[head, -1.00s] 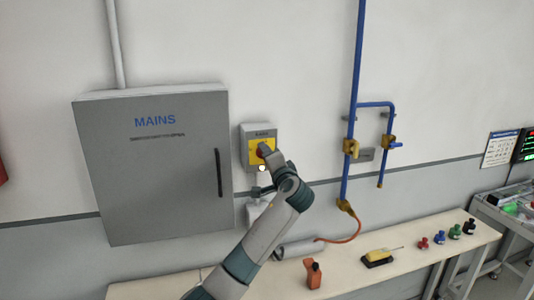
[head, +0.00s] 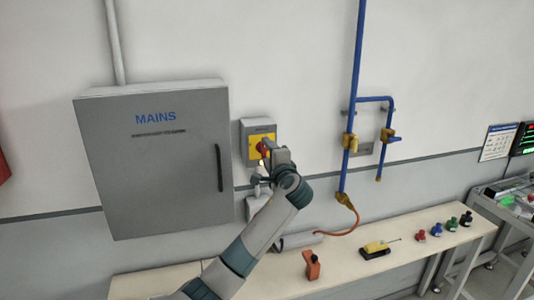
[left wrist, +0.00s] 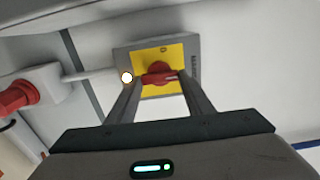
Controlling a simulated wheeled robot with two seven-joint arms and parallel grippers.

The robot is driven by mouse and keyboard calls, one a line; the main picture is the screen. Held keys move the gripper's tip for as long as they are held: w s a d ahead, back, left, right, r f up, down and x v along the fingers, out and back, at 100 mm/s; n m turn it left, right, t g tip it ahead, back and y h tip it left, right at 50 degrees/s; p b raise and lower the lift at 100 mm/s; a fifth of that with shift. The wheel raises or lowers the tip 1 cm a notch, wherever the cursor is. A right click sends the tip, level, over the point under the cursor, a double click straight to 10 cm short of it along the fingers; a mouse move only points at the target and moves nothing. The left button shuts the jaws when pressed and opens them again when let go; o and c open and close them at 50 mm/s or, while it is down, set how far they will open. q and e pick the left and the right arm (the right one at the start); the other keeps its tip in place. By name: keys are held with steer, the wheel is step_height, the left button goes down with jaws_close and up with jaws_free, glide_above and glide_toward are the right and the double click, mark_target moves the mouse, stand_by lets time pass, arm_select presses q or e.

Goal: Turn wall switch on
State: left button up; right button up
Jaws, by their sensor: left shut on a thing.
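The wall switch (head: 256,128) is a grey box with a yellow plate and a red rotary handle, mounted on the wall right of the mains cabinet. It also shows in the left wrist view, with its yellow plate (left wrist: 152,58) and red handle (left wrist: 158,77) ahead of the fingers. My left gripper (left wrist: 157,82) is at the switch, its two fingers on either side of the red handle and shut on it. In the head view my left gripper (head: 266,154) hides part of the plate and handle. My right gripper is not in view.
The grey mains cabinet (head: 150,195) is close at left. Blue pipes (head: 354,70) with brass valves are at right. A bench (head: 345,262) below holds an orange tool (head: 312,265), a yellow tool (head: 376,247) and several small coloured items. A grey-and-red fitting (left wrist: 22,93) is beside the switch.

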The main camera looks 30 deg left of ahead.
arm_select(q)
steer(key=o, duration=1.1)
steer(key=shift+d, duration=0.1)
steer(key=shift+c, duration=0.2)
steer(key=shift+s+d+f+b, duration=0.1)
steer(key=shift+s+d+b, duration=0.15)
steer(key=shift+d+b, duration=0.1)
steer(key=b+v, duration=0.7)
steer(key=v, duration=0.9)
steer(key=shift+s, duration=0.2)
steer(key=shift+d, duration=0.15)
